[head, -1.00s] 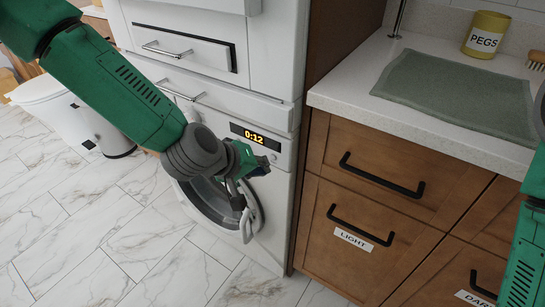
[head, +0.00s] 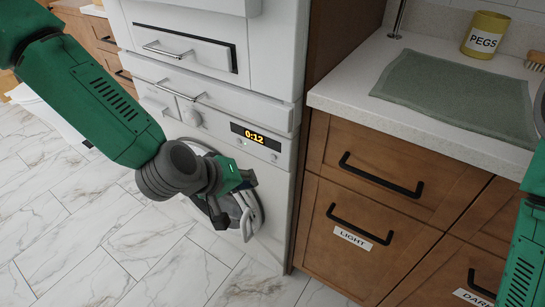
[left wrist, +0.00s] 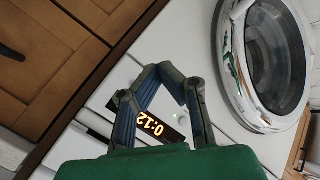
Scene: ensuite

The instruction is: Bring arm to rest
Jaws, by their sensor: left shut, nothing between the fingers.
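My left arm comes in from the left in the head view, green with a dark grey wrist. Its gripper (head: 238,203) is in front of the washing machine (head: 270,185) and overlaps the round door (head: 258,217) in the picture. I cannot tell the exact gap to the door. In the left wrist view the gripper's fingers (left wrist: 160,72) meet at their tips, with nothing between them. The machine's display, reading 0:12, shows behind the fingers. My right arm shows only as a green link at the right edge; its gripper is out of view.
Wooden drawers (head: 373,178) with black handles stand right of the machine, labelled LIGHT and DARK. The counter above holds a grey-green mat (head: 455,97) and a yellow PEGS pot (head: 484,36). White marble-look floor (head: 90,235) is open at the left.

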